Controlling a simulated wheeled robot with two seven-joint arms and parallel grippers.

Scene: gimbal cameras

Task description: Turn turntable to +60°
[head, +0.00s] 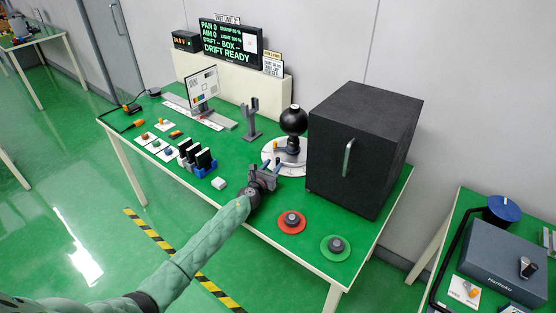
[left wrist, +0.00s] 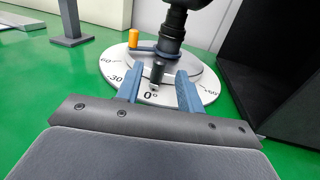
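The turntable (head: 270,153) is a white disc with angle marks near the back of the green table, with a black ball-topped post (head: 293,121) on it. In the left wrist view the turntable (left wrist: 207,84) shows its 0° mark at the front. A dark upright peg (left wrist: 157,71) stands just above that mark, and an orange-tipped lever (left wrist: 133,38) points left. My left gripper (head: 268,172) is at the disc's front edge. Its blue fingers (left wrist: 159,88) are apart, with the peg seen between them; no contact shows. My right gripper is out of view.
A big black box (head: 362,145) with a handle stands close right of the turntable. A grey forked stand (head: 250,122) is to its left. Red (head: 291,221) and green (head: 335,247) round bases with knobs are at the front. The display (head: 231,42) reads PAN 0.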

